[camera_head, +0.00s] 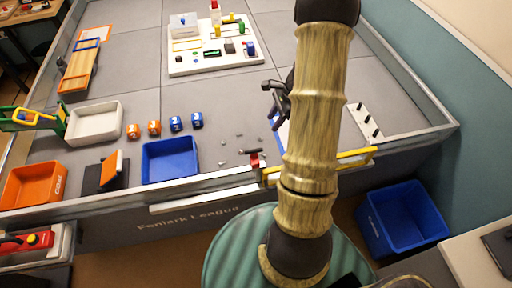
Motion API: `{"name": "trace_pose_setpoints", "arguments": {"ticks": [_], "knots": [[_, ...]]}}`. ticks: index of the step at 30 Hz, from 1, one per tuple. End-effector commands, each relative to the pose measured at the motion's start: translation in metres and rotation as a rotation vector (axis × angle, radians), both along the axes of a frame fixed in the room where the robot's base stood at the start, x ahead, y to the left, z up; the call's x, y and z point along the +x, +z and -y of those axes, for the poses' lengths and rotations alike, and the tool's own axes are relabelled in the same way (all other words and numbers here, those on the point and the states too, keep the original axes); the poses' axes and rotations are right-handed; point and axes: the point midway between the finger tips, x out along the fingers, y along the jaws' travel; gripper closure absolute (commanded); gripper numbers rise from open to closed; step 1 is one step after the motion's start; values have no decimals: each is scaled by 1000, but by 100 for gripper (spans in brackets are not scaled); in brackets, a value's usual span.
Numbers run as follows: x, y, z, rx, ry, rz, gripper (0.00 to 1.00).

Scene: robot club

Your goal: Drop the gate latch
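A yellow gate bar (356,154) runs along the front wall of the playing field, its middle hidden behind my arm. At its left end, on the wall top, is a small red piece (255,161) with a dark lever (249,151); this looks like the gate latch. The lever appears to stick out to the left, but its exact position is too small to tell. My dark gripper (268,101) is above the grey field, further back than the latch and apart from it. Its fingers look spread, with nothing seen between them. My arm hides part of the gripper.
Orange and blue cubes (176,124) stand left of the latch, behind a blue tray (170,161). Small grey bits (239,135) lie near the latch. A white board with coloured parts (212,62) lies at the back. A blue bin (403,218) stands outside, right.

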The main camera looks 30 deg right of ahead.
Motion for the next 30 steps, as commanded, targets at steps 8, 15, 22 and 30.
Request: {"name": "trace_pose_setpoints", "arguments": {"ticks": [8,15,22,30], "knots": [[4,-38,-16,3,1,-3,62],[9,-76,-31,3,1,-3,62],[14,-109,-44,2,0,-3,62],[19,-143,-57,0,1,-2,62]]}}
